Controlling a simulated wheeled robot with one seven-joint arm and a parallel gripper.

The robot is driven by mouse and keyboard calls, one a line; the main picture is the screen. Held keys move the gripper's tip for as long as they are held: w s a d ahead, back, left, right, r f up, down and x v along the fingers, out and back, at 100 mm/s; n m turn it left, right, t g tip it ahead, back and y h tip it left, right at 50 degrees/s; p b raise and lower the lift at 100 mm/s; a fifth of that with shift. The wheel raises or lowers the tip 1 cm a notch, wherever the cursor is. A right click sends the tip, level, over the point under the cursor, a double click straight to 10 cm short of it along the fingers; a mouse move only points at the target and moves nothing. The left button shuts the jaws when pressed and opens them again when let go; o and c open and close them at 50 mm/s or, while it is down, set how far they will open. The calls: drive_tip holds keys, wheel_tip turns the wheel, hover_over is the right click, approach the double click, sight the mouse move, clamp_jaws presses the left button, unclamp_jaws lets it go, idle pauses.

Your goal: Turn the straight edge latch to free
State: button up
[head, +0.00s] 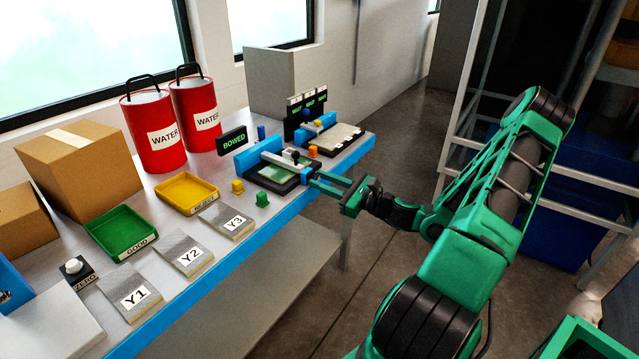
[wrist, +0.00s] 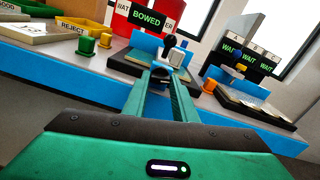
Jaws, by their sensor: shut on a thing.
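The straight edge (head: 283,163) is a pale bar lying across the blue and black fixture beside the lit BOWED sign (head: 233,140). A green piece (head: 275,175) lies under it on the dark plate. My gripper (head: 312,178) reaches in from the right at the fixture's front edge. In the wrist view its two long green fingers are shut on the small latch (wrist: 160,74) at the bar's near end. The fingers partly hide the latch, so I cannot tell its exact angle.
A second fixture (head: 334,138) with several WAIT signs stands just beyond. A yellow peg (head: 237,187) and a green peg (head: 262,199) stand close by on the bench. Yellow (head: 187,193) and green (head: 121,232) trays lie left. The aisle floor is clear.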

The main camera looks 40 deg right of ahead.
drive_tip(key=n, duration=0.4)
drive_tip(key=shift+n, duration=0.3)
drive_tip(key=n, duration=0.3)
drive_tip(key=shift+n, duration=0.3)
drive_tip(key=shift+f+n, duration=0.1)
drive_tip(key=shift+n, duration=3.4)
drive_tip(key=o, duration=1)
drive_tip(key=shift+o, duration=0.2)
drive_tip(key=v, duration=1)
drive_tip(key=shift+s, duration=0.35)
drive_tip(key=shift+d, duration=0.15)
